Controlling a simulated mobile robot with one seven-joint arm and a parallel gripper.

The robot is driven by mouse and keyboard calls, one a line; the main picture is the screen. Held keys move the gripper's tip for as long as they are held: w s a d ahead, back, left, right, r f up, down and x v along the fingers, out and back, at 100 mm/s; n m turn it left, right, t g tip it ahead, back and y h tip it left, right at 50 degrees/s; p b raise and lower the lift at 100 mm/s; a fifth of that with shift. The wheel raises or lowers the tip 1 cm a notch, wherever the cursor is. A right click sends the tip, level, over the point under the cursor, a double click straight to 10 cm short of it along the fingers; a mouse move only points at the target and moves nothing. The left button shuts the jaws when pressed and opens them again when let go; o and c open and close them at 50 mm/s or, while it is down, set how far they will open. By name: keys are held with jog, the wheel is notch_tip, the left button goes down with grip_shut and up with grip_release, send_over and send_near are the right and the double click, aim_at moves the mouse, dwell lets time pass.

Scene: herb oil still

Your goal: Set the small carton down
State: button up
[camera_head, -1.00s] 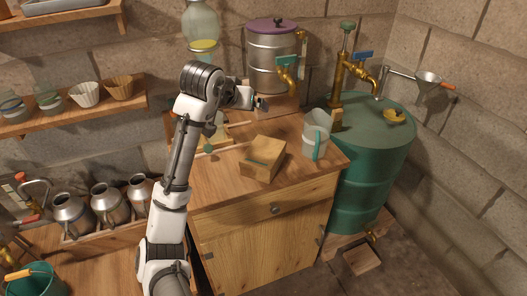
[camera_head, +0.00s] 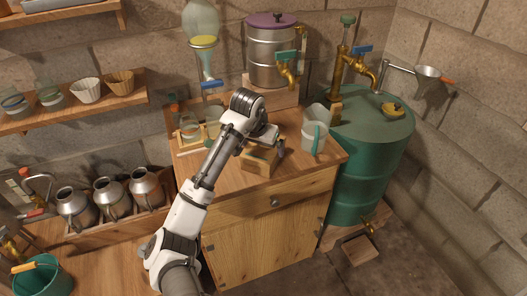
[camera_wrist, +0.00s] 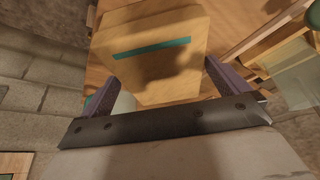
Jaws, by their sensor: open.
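The small carton (camera_head: 258,164) is a tan box with a teal stripe. It stands on the wooden cabinet top (camera_head: 230,182), partly hidden by my wrist in the head view. In the wrist view the carton (camera_wrist: 152,42) lies just ahead of my gripper (camera_wrist: 163,82), its striped face turned to the camera. My gripper is open, with one purple-grey finger at each side of the carton. Whether either finger touches it I cannot tell. In the head view my gripper (camera_head: 281,147) is low over the carton, its fingers mostly hidden.
A pale jug (camera_head: 313,140) with a teal handle stands right of the carton. A wooden rack with glassware (camera_head: 192,132) is at the back left. A metal still (camera_head: 270,60) stands behind, a green drum (camera_head: 372,150) at the right. The cabinet top's front is clear.

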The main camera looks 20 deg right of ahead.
aim_at(262, 147)
jog(key=p+x, duration=0.1)
jog(key=x, duration=0.3)
jog(key=shift+w+f, duration=0.1)
jog(key=c, duration=0.8)
jog(key=shift+c, duration=1.1)
jog(key=shift+r, duration=0.2)
